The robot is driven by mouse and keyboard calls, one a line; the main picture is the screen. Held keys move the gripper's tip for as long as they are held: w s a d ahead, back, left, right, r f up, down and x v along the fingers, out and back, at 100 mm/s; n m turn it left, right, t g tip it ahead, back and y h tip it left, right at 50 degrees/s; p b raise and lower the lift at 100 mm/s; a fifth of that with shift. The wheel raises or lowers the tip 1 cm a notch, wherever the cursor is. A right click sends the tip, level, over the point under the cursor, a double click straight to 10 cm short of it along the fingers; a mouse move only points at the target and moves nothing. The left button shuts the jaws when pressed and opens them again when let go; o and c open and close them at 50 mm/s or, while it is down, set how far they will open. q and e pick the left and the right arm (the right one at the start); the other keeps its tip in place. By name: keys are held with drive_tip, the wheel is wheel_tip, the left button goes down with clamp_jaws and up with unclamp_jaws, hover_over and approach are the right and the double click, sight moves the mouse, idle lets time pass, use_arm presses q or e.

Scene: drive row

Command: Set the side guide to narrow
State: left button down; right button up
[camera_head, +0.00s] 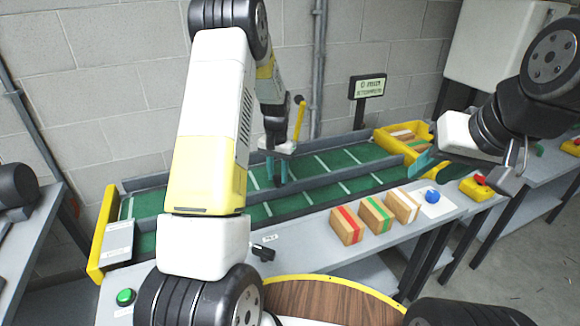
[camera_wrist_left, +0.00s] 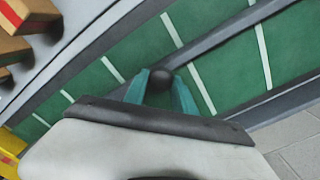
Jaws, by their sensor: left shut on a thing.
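A dark grey guide rail (camera_head: 340,177) runs lengthwise over the green belt (camera_head: 330,160) of the conveyor; it also crosses the left wrist view (camera_wrist_left: 225,42). A round black knob (camera_wrist_left: 160,80) sits at the rail. My left gripper (camera_head: 278,176) reaches down over the belt. In the left wrist view its teal fingers (camera_wrist_left: 160,92) are shut on the knob, one on each side. The palm hides part of the rail. My right gripper (camera_head: 466,168) is open and empty, off to the right near the yellow bin.
Several striped boxes (camera_head: 376,215) stand on the near ledge beside a blue button (camera_head: 432,195). A yellow-handled lever (camera_head: 300,117) and a sign (camera_head: 368,87) stand behind the belt. A yellow bin (camera_head: 385,140) is at the far end. A green button (camera_head: 125,297) is at the near left.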

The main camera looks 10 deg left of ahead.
use_arm(q)
drive_tip(key=shift+w+a+r, duration=0.1)
drive_tip(key=shift+w+a, duration=0.1)
drive_tip(key=shift+w, duration=0.05)
drive_tip(key=c, duration=1)
unclamp_jaws()
drive_tip(key=shift+c, duration=0.2)
wheel_tip(320, 180, up, 7)
drive_tip(key=shift+r, duration=0.35)
